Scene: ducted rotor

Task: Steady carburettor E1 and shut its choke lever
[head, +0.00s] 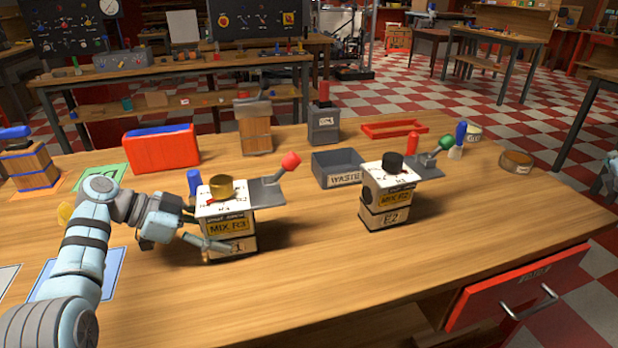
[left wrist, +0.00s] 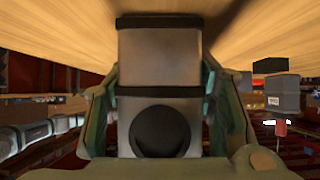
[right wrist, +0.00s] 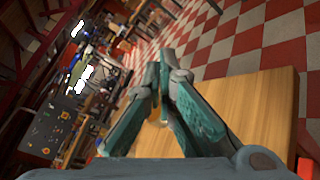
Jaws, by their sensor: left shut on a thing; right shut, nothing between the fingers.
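Carburettor E1 (head: 228,225) stands upright on the table, a pale box with a "MIX R3" label and a gold knob (head: 222,187) on top. Its red-tipped lever (head: 290,161) slants up to the right from a grey plate (head: 265,190). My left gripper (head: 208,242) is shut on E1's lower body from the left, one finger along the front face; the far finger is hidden. In the left wrist view E1's body (left wrist: 160,75) fills the space between the fingers. My right gripper (right wrist: 160,110) is shut and empty, shown only in the right wrist view.
Carburettor E2 (head: 388,200), with a black knob and green-tipped lever (head: 444,143), stands to the right. A grey waste bin (head: 337,178) stands behind, between them. A blue-topped peg (head: 194,182) is close behind E1. The front table area is clear.

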